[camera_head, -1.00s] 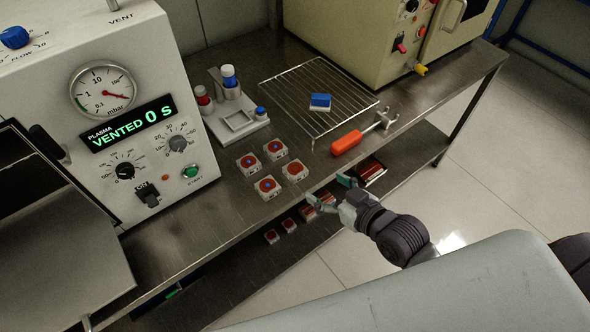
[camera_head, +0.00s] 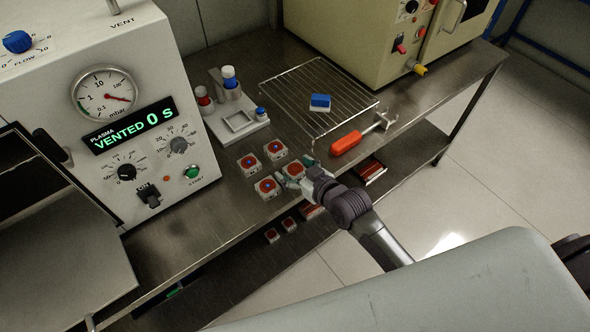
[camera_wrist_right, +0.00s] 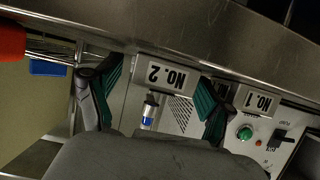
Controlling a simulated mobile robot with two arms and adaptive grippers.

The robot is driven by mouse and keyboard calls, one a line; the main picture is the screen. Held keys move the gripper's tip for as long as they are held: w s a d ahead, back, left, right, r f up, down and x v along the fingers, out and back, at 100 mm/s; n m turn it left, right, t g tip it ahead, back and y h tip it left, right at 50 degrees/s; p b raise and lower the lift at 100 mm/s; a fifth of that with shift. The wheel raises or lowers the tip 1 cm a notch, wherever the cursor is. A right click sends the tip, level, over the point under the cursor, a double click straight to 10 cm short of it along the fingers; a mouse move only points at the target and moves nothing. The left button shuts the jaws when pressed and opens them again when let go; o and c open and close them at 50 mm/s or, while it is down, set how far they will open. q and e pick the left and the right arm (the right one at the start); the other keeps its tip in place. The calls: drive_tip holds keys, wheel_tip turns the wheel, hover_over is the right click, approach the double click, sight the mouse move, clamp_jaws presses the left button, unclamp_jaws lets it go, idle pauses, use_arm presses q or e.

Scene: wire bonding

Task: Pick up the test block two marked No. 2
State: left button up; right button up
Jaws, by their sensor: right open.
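The No. 2 test block (camera_head: 293,169) is a small pale block with a red disc on top, at the front right of a group of similar blocks on the steel bench. In the right wrist view its white face (camera_wrist_right: 166,76) shows "NO. 2" upside down. My right gripper (camera_head: 295,175) is open at this block, with one teal finger on each side; the arm partly covers the block. In the wrist view the fingers (camera_wrist_right: 160,90) flank the label; whether they touch the block cannot be told. My left gripper is not in view.
The No. 1 block (camera_head: 267,187) stands close to the left; its label shows in the wrist view (camera_wrist_right: 257,100). Two more blocks (camera_head: 248,164) (camera_head: 275,149) stand behind. An orange-handled tool (camera_head: 346,143) and a wire rack (camera_head: 300,85) lie to the right and behind.

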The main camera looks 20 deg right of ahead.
drive_tip(key=shift+s, duration=0.1)
drive_tip(key=c, duration=1.3)
drive_tip(key=shift+r, duration=0.1)
drive_tip(key=shift+c, duration=0.2)
